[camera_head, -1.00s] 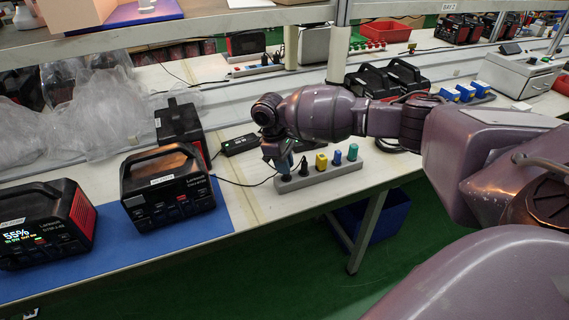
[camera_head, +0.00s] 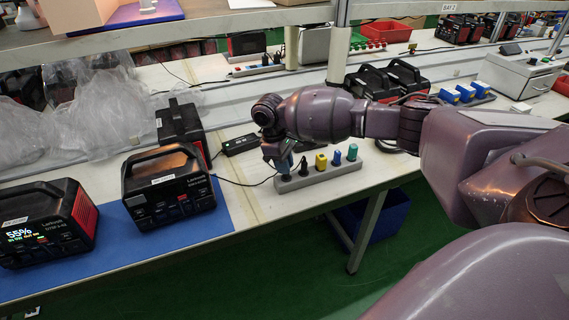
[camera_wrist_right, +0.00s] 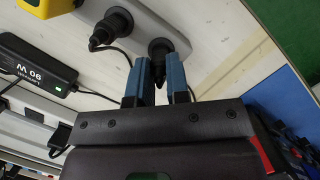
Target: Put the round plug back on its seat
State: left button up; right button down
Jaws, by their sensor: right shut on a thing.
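The round black plug (camera_wrist_right: 160,48) is between the two blue fingers of my right gripper (camera_wrist_right: 159,82) in the right wrist view. The gripper is shut on it. The plug is over the end of the grey socket strip (camera_wrist_right: 155,20), which also shows in the head view (camera_head: 332,175). I cannot tell whether the plug touches the strip or stands slightly off it. In the head view my right gripper (camera_head: 282,163) points down at the strip's left end and hides most of the plug. My left gripper is not in view.
Another black plug (camera_wrist_right: 113,24) with a cable sits beside it on the strip, then yellow (camera_head: 321,161), blue (camera_head: 337,158) and teal (camera_head: 353,152) plugs. A black power adapter (camera_head: 241,144) lies behind. Black power stations (camera_head: 168,196) stand left on a blue mat (camera_head: 225,216).

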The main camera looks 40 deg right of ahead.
jog(key=c, duration=1)
grip_release()
pick_arm(q)
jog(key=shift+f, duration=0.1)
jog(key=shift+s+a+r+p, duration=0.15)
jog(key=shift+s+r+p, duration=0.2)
jog(key=shift+p, duration=0.5)
pick_arm(e)
jog(key=v, duration=1)
jog(key=shift+w+a+r, duration=0.1)
jog(key=shift+r, duration=0.25)
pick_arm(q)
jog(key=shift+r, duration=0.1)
pick_arm(e)
jog(key=shift+f, duration=0.1)
